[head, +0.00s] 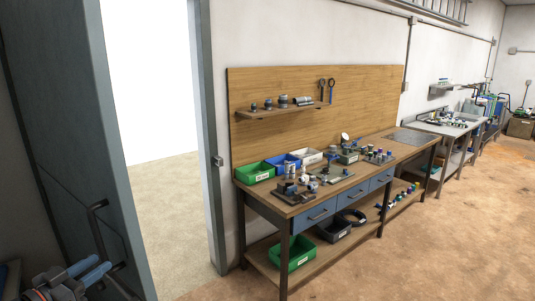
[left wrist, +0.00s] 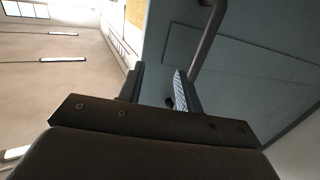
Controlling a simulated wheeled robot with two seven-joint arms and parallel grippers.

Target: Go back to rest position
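My left gripper (head: 100,270) is at the lower left of the head view, close to the blue-grey door. In the left wrist view its two fingers (left wrist: 158,85) stand apart with a gap between them, and nothing is seen held there. The dark bar handle (head: 97,220) of the door is right by the gripper. In the left wrist view the handle (left wrist: 208,35) runs down towards the right finger; I cannot tell whether they touch. My right gripper is not in view.
The door (head: 60,130) stands open at the left, beside a bright doorway with a grey frame (head: 205,150). A wooden workbench (head: 300,207) with bins and fittings stands along the wall. The brown floor (head: 430,240) at the right is clear.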

